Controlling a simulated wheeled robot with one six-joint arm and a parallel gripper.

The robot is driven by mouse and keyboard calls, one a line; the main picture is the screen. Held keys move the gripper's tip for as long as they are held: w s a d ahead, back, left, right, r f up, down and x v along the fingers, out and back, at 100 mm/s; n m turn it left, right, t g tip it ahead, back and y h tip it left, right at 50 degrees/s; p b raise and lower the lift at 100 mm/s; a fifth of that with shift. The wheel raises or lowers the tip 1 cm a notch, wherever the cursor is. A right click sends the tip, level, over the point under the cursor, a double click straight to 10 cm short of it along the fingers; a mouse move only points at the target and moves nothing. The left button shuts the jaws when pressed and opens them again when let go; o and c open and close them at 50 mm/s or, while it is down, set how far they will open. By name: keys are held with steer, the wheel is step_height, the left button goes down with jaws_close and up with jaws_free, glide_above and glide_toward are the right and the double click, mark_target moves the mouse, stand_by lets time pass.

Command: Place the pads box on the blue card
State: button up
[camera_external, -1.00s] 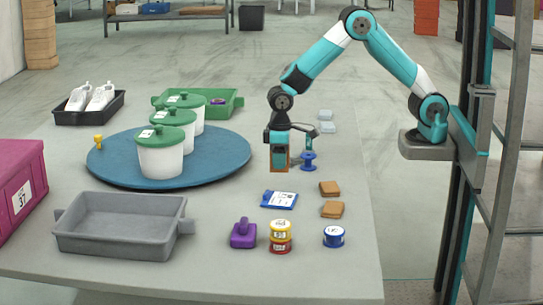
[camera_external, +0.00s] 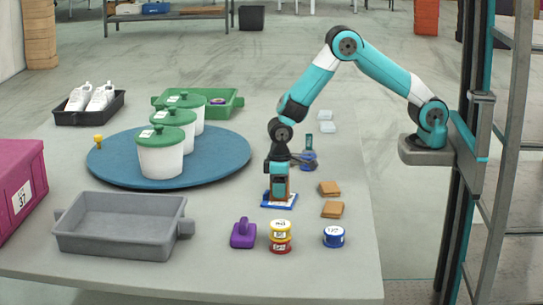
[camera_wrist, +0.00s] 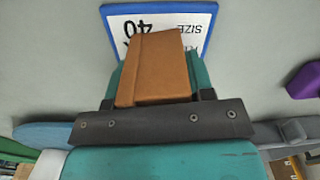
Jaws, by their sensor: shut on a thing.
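The pads box (camera_external: 280,188) is a small brown box held upright in my gripper (camera_external: 279,180). In the wrist view the brown box (camera_wrist: 155,68) sits between the teal fingers, which are shut on it. The blue card (camera_external: 267,204) is a blue-edged white card lying flat on the table. In the wrist view the card (camera_wrist: 203,15) shows "SIZE 40" print beyond the box, which covers part of it. The box is over the card, very low; I cannot tell whether its bottom touches.
Two brown pads (camera_external: 331,209) lie to the right of the card. A blue spool-like item (camera_external: 308,164) stands behind. A purple block (camera_external: 243,234), stacked yellow and red tins (camera_external: 280,236) and a blue tin (camera_external: 334,236) are in front. A grey tray (camera_external: 120,245) is left.

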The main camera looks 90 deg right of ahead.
steer(key=o, duration=0.9)
steer(key=shift+o, duration=0.2)
step_height(320, 180, up, 12)
steer(key=shift+r+p, duration=0.1)
steer(key=shift+p, duration=1.1)
steer(key=s+a+r+n+y, duration=0.1)
steer(key=s+r, duration=0.3)
steer(key=s, duration=0.5)
steer(key=s+a+r+n+y, duration=0.1)
steer(key=s+a+r+n, duration=0.1)
steer(key=s+r, duration=0.3)
steer(key=s+a+r+n+y, duration=0.1)
steer(key=s+r+n, duration=0.3)
steer(key=s, duration=1)
steer(key=shift+a+r+y, duration=0.3)
steer(key=shift+r+y, duration=0.1)
steer(key=shift+y, duration=0.2)
